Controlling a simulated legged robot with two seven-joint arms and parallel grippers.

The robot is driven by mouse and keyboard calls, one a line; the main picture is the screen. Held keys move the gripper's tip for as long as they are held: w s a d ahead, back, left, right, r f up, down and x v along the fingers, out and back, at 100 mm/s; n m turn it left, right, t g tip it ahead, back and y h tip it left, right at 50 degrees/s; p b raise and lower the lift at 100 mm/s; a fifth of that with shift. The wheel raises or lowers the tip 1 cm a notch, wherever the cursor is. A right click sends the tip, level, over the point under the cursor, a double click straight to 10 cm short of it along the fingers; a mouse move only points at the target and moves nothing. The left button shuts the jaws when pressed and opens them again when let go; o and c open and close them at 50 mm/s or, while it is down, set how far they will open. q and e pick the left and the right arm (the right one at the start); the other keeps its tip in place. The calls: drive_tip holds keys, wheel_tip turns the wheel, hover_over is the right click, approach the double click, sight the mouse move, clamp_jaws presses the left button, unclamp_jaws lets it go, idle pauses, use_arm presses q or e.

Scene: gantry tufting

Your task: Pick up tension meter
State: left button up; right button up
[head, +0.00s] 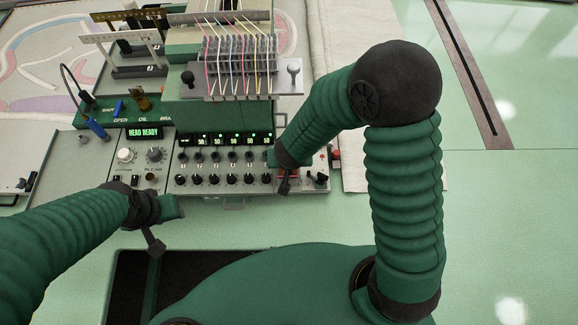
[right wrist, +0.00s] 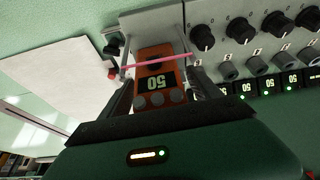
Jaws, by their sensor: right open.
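The tension meter, an orange block with a "50" readout and round grey buttons (right wrist: 157,72), shows in the right wrist view. My right gripper (right wrist: 163,88) is open, with one dark finger on each side of the meter; I cannot tell whether they touch it. A pink strand (right wrist: 155,61) crosses the meter's far part.
The control panel (head: 225,167) has rows of black knobs and lit "50" displays. A rack of coloured yarns (head: 238,62) stands behind it. A red button (right wrist: 112,73) is close to the meter's left. The green surface (head: 500,210) at right is clear.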

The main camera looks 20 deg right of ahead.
drive_tip(key=shift+w+a, duration=0.1)
drive_tip(key=shift+c, duration=1.3)
drive_tip(key=shift+r, duration=0.1)
drive_tip(key=c, duration=1.3)
drive_tip(key=shift+r, duration=0.1)
